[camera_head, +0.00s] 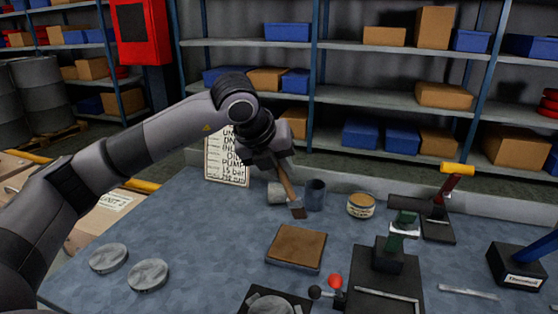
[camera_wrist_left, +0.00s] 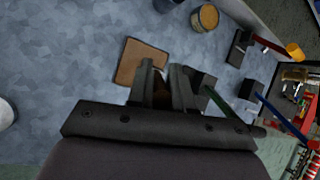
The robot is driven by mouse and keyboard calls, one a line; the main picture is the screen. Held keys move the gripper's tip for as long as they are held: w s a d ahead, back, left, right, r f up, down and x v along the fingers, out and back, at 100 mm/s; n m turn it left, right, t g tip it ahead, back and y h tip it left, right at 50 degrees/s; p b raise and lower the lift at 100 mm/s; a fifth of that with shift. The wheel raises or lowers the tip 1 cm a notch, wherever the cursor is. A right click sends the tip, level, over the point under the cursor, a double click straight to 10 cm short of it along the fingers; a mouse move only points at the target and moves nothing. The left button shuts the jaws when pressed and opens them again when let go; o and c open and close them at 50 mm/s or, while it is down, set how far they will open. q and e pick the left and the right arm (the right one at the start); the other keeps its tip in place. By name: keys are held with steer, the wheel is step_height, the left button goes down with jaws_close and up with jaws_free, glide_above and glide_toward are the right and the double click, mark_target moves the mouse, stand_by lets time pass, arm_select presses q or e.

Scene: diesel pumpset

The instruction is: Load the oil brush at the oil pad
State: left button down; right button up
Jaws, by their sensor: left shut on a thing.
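The oil brush (camera_head: 287,188) has a wooden handle and dark bristles pointing down. My left gripper (camera_head: 273,166) is shut on its handle and holds it tilted above the back of the bench. The bristle end shows in front of a dark blue-grey cup. In the left wrist view my gripper's fingers (camera_wrist_left: 163,88) are close together with the brown handle between them. The oil pad (camera_head: 296,247) is a brown square on the bench, nearer than the brush and apart from it. The pad also shows in the left wrist view (camera_wrist_left: 140,62). My right gripper is not in view.
A grey cup (camera_head: 276,193), a dark cup (camera_head: 316,194) and a tan-lidded tin (camera_head: 360,205) stand behind the pad. Two grey discs (camera_head: 148,275) lie at left. A vise-like dark fixture (camera_head: 388,260) stands right of the pad. A written sign (camera_head: 228,160) stands at the back.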

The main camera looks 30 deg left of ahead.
arm_select(q)
steer(key=shift+s+f+b, duration=0.1)
steer(key=shift+f+b, duration=0.45)
steer(key=shift+f, duration=0.4)
step_height(320, 180, down, 4)
steer(key=shift+f+b, duration=0.1)
steer(key=shift+b, duration=0.9)
steer(key=shift+f, duration=0.1)
steer(key=shift+f+b, duration=0.4)
steer(key=shift+b, duration=0.15)
steer(key=shift+r, duration=0.1)
